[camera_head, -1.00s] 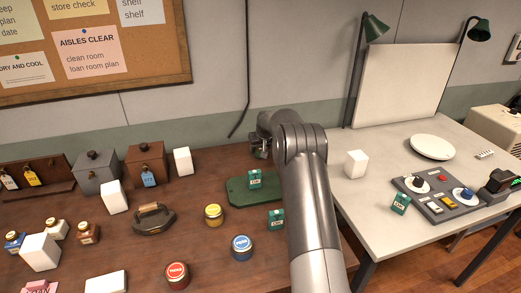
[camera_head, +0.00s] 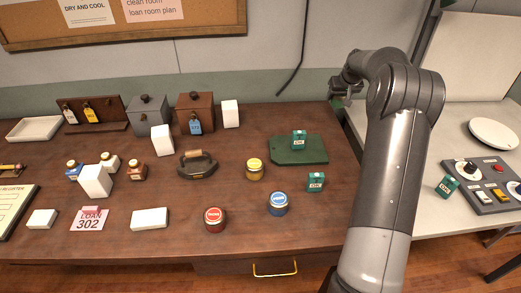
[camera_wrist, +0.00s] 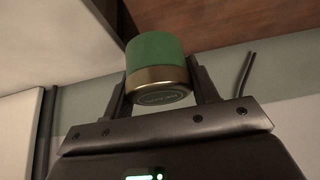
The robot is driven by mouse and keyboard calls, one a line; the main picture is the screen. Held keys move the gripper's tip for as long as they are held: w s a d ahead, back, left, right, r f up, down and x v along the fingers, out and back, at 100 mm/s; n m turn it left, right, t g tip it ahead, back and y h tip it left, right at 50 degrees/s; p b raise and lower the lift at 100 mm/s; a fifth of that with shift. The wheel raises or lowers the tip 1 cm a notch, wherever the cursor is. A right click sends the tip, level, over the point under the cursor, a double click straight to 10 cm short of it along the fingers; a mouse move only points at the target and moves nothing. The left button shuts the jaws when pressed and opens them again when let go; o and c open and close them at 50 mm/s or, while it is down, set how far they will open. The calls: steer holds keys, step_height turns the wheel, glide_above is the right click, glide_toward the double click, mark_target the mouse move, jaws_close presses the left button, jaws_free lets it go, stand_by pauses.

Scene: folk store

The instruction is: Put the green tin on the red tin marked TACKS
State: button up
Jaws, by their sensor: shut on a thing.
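The green tin (camera_wrist: 158,65) with a gold lower band is between my fingers in the wrist view. My gripper (camera_wrist: 160,88) is shut on it. The red tin (camera_head: 215,220) stands upright near the table's front edge, with a red-and-white lid label too small to read surely. Nothing is on its lid.
A blue tin (camera_head: 278,204) stands right of the red tin, and a yellow tin (camera_head: 254,169) behind. Green boxes stand on a green tray (camera_head: 285,158), in front of it (camera_head: 316,182) and on the pale table (camera_head: 447,187). A dark iron (camera_head: 197,165) lies further left.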

steer(key=s+a+r+n+g+y, duration=0.25)
steer(key=s+a+n, duration=0.35)
steer(key=s+a, duration=0.45)
steer(key=s+a+r+n+g+y, duration=0.1)
steer(key=s+a+r+n+y, duration=0.4)
steer(key=s+a, duration=0.6)
steer(key=s+a+f+n+g+h, duration=0.1)
steer(key=s+a+n+g, duration=0.1)
steer(key=s+a+n, duration=0.6)
steer(key=s+a+f+n+g+h, duration=0.15)
steer(key=s+a, duration=0.35)
steer(key=s, duration=0.6)
glide_above(210, 215)
steer(key=shift+n+g+y, duration=0.3)
steer(key=shift+n+y, duration=0.05)
steer(key=shift+y, duration=0.05)
steer(key=f, duration=0.6)
steer(key=shift+s+d+f, duration=0.1)
steer(key=shift+d, duration=0.25)
steer(key=shift+a+f, duration=0.3)
steer(key=shift+f, duration=1.9)
